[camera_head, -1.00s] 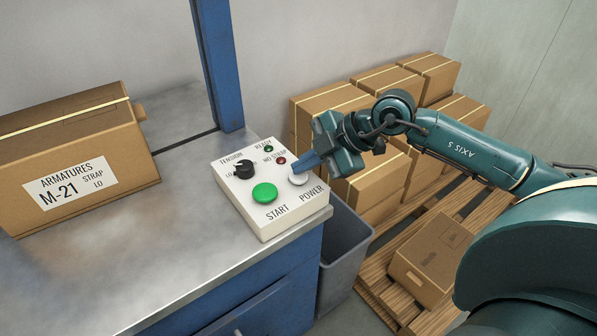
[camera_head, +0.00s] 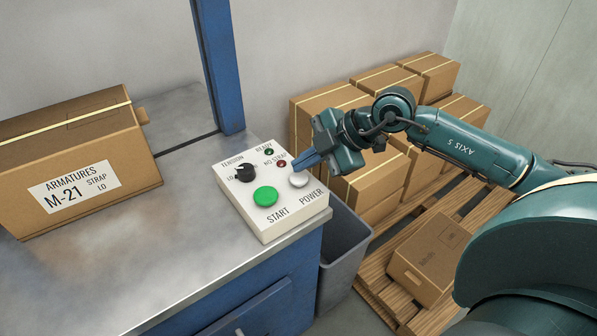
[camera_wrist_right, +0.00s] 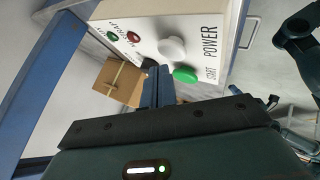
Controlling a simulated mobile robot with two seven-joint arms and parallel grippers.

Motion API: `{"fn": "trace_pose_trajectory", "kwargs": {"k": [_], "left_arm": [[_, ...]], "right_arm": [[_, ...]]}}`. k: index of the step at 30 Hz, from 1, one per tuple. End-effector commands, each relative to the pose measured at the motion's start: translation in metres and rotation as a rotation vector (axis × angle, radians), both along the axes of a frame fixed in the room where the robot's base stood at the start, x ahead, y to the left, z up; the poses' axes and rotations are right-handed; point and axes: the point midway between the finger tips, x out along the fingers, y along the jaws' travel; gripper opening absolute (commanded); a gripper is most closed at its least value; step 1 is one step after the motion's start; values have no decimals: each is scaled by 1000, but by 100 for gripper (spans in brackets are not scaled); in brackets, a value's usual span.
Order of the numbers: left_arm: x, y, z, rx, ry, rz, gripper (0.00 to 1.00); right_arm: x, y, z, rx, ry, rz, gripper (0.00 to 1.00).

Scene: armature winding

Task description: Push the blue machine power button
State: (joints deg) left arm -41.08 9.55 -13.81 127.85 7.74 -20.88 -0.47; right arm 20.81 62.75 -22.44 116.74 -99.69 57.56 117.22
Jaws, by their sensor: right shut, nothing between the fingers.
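The white control box (camera_head: 285,218) sits at the right end of the metal-topped blue machine (camera_head: 170,255). Its POWER button (camera_head: 299,180) is a white-grey round cap, near the right edge of the box. It also shows in the right wrist view (camera_wrist_right: 172,48). My right gripper (camera_head: 298,166) is shut and empty, its fingertips just above and behind the POWER button. They look close, and I cannot tell whether they touch it. In the right wrist view the blue fingers (camera_wrist_right: 158,85) point toward the box. My left gripper is not in view.
The green START button (camera_head: 265,196), black TENSION knob (camera_head: 245,172) and two small lamps share the box. A blue post (camera_head: 217,65) stands behind it. A strapped carton (camera_head: 80,165) lies left. A grey bin (camera_head: 345,245) and stacked cartons on a pallet are right.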

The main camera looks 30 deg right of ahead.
Motion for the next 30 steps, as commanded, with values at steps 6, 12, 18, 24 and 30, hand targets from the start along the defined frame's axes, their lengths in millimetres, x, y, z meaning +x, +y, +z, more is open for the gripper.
{"fn": "trace_pose_trajectory", "kwargs": {"k": [6, 12, 18, 24, 30], "left_arm": [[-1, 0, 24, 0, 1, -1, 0], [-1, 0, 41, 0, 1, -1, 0], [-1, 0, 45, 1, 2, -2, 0], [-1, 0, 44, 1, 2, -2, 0], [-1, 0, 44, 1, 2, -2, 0]], "right_arm": [[0, 0, 28, 0, -1, 0, 0], [0, 0, 48, 0, -1, 0, 0], [0, 0, 53, 0, -1, 0, 0], [0, 0, 52, 0, -1, 0, 0], [0, 0, 52, 0, -1, 0, 0]]}}
